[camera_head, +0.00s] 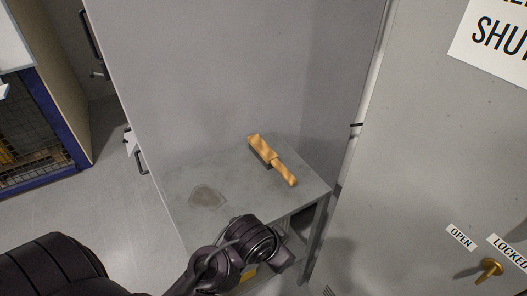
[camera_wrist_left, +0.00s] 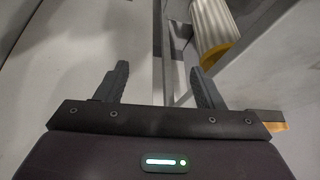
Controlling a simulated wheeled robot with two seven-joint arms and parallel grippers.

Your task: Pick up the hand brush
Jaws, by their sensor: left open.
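The hand brush (camera_head: 272,159) has a light wooden body and handle. In the head view it lies on a grey metal worktop (camera_head: 228,176), its handle pointing to the lower right. My left arm comes in from the lower left, and its wrist is in front of the worktop's near edge, below and apart from the brush. The jaws themselves cannot be made out in the head view. In the left wrist view my left gripper (camera_wrist_left: 159,68) is open, with nothing between its fingers. My right gripper is not in view.
Tall grey panels stand behind the worktop, and a grey door with a brass knob (camera_head: 490,268) is at right. A blue-framed mesh cage (camera_head: 50,125) is at far left. A pale ribbed cylinder with a yellow end (camera_wrist_left: 214,28) is beyond the right finger. The worktop around the brush is clear.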

